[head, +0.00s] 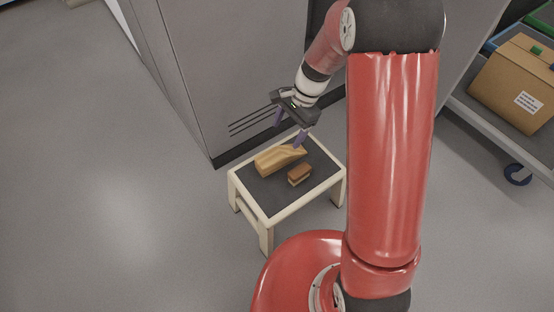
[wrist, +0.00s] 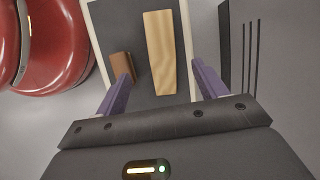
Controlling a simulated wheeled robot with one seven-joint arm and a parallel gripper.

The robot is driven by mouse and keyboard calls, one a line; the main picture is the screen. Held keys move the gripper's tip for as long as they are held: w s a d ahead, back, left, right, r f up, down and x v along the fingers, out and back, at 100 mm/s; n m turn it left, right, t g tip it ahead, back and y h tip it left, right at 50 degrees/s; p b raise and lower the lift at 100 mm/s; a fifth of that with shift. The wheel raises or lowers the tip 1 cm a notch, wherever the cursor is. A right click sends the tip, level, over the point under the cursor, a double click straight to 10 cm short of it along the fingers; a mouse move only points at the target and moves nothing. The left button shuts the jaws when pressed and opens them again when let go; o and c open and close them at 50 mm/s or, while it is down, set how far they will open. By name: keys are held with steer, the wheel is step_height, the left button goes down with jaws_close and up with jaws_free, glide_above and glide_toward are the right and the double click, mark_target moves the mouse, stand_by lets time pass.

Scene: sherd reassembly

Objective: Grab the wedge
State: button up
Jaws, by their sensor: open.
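The wedge looks to be the long pale wooden piece (head: 279,160), which lies on the dark top of a small low table. I cannot tell the exact height of the fingertips over the wood.
A small brown block (head: 300,175) lies beside the wooden piece; in the wrist view the block (wrist: 122,66) is close to the left finger. The table (head: 272,210) has a cream frame. A grey cabinet (head: 200,80) stands behind it. A cardboard box (head: 505,85) sits on a shelf at right.

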mark_target(277, 152)
steer(key=shift+m+g, duration=0.3)
steer(key=shift+m, duration=0.3)
steer(key=f, duration=0.3)
steer(key=a+f, duration=0.1)
steer(key=f, duration=0.1)
steer(key=shift+w+f, duration=0.15)
steer(key=shift+w, duration=0.2)
steer(key=x, duration=0.2)
steer(key=b+x, duration=0.1)
steer(key=x, duration=0.4)
steer(key=shift+s+a+f+b, duration=0.1)
steer(key=shift+s+a+b, duration=0.1)
steer(key=shift+s+b, duration=0.2)
steer(key=c, duration=1.2)
steer(key=shift+o, duration=0.2)
steer(key=shift+r, duration=0.2)
